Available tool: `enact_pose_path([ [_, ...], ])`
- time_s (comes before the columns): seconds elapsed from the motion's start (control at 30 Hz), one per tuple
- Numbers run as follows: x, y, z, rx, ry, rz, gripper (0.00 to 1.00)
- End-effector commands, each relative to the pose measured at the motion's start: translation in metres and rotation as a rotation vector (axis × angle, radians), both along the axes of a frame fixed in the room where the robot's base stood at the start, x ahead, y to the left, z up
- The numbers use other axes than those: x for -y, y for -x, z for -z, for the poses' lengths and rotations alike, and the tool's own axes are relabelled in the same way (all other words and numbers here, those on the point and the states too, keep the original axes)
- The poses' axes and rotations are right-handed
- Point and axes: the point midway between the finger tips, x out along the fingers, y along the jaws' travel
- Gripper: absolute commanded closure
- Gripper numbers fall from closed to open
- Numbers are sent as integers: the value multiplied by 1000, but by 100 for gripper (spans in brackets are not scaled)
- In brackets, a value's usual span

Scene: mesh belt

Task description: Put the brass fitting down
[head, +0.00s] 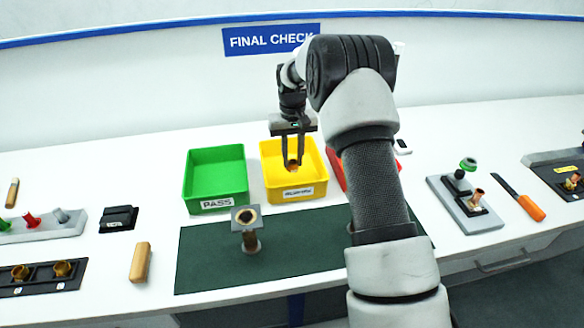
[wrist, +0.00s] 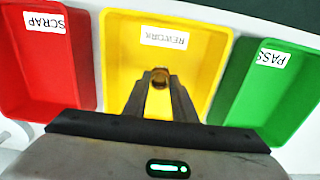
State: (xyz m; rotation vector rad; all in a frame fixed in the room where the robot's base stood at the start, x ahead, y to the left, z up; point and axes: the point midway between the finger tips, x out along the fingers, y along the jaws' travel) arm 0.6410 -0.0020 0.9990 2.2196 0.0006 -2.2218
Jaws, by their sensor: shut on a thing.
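My gripper (head: 292,162) is shut on a brass fitting (head: 292,168), which hangs between the fingertips over the yellow bin (head: 268,190). In the wrist view the fitting (wrist: 158,80) shows as a brown ring between the fingers (wrist: 160,85), with the yellow bin (wrist: 205,60) labelled REWORK behind it. I cannot tell whether the fitting touches the bin floor. The green PASS bin (head: 187,180) stands to the left in the head view. The red bin (head: 335,168) is partly hidden by my arm; its SCRAP label (wrist: 45,22) shows in the wrist view.
A dark green mat (head: 300,235) lies in front of the bins, with a stand (head: 249,242) on it. A wooden block (head: 140,262) and black block (head: 118,219) lie left. A grey fixture (head: 455,212) and orange-handled tool (head: 530,207) lie right. The green bin looks empty.

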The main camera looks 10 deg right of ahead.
Motion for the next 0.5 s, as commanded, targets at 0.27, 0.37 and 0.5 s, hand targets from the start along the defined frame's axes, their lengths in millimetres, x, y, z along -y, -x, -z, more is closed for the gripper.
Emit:
enact_pose_path([
  [0.27, 0, 0, 27, -1, 0, 0, 100],
  [0.37, 0, 0, 41, -1, -1, 0, 100],
  [0.5, 0, -1, 43, 3, -1, 0, 100],
])
